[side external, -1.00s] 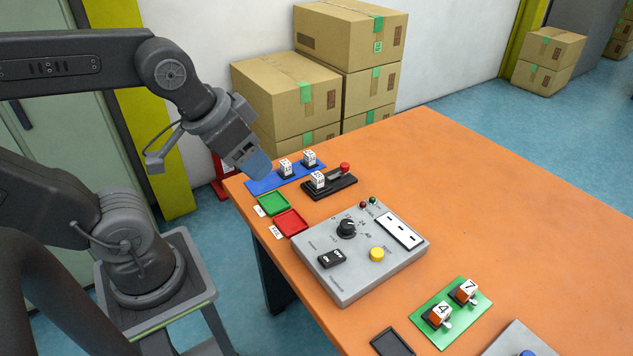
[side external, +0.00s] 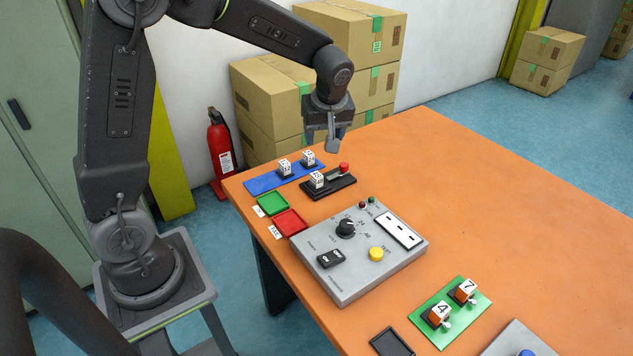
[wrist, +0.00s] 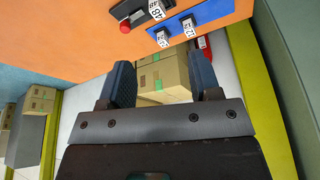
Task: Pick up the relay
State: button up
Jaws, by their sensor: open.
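Small white relay-like blocks with printed numbers stand at the table's far left corner. Two, the left one (side external: 284,167) and the right one (side external: 308,158), are on a blue mat (side external: 262,184). A third block (side external: 317,179) sits on a black base with a red-knobbed lever (side external: 344,168). I cannot tell which is the relay meant. My gripper (side external: 326,145) is open and empty, pointing down above and behind the mat. In the wrist view my gripper (wrist: 160,72) has nothing between its fingers; the blocks (wrist: 162,38) (wrist: 188,26) appear beyond the fingertips.
A grey control box (side external: 360,262) with knob and buttons stands nearer, beside green (side external: 272,203) and red (side external: 291,222) trays. A green mat (side external: 445,310) holds two numbered orange-and-white blocks. Cardboard boxes (side external: 270,100) stand behind the table.

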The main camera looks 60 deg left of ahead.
aim_at(317, 175)
jog(key=w+a+f+n, duration=0.1)
jog(key=a+f, duration=0.1)
jog(key=f, duration=0.3)
jog(key=w+a+f+n, duration=0.1)
jog(key=w+a+f, duration=0.1)
jog(key=f, duration=0.3)
jog(key=w+a+f+n+g, duration=0.1)
jog(key=a+f+n, duration=0.1)
jog(key=f, duration=0.4)
jog(key=shift+w+a+y, duration=0.3)
jog(key=shift+a+y, duration=0.1)
jog(key=shift+a, duration=0.2)
jog(key=shift+a+x, duration=0.15)
jog(key=shift+x, duration=1.1)
jog(key=shift+a+x, duration=0.1)
jog(key=shift+x, duration=1.2)
jog(key=shift+r, duration=0.1)
jog(key=c, duration=1)
